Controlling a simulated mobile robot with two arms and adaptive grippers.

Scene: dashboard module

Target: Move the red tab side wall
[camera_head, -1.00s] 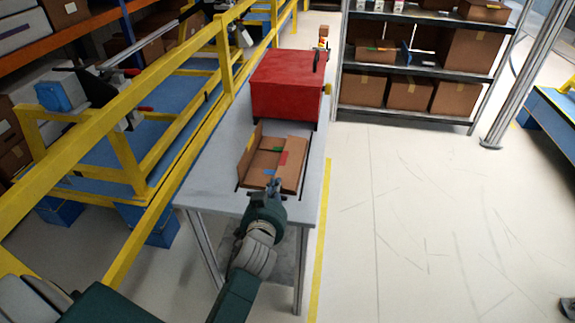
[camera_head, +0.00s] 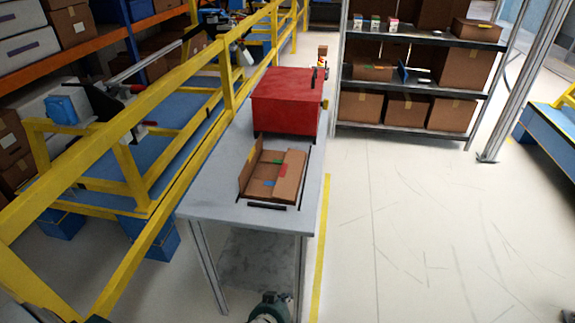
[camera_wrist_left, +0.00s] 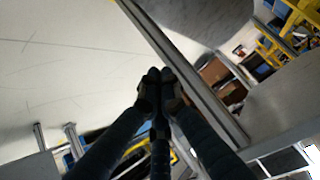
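An open cardboard box (camera_head: 258,188) lies on the grey table. Its left wall with a yellow tab stands raised. The right side wall (camera_head: 291,183) carries a red tab (camera_head: 283,170) and appears folded inward, lying low. A green tab (camera_head: 278,161) is at the far side and a blue tab (camera_head: 269,183) at the near side. My left arm's end (camera_head: 270,308) is at the bottom edge, in front of the table and apart from the box. In the left wrist view my left gripper (camera_wrist_left: 160,74) has its fingertips together, with nothing visible between them. My right gripper is out of view.
A large red box (camera_head: 285,105) stands on the table (camera_head: 225,204) behind the carton. A yellow railing (camera_head: 150,85) runs along the left. Shelves with cartons (camera_head: 410,87) stand at the back. The floor on the right is open.

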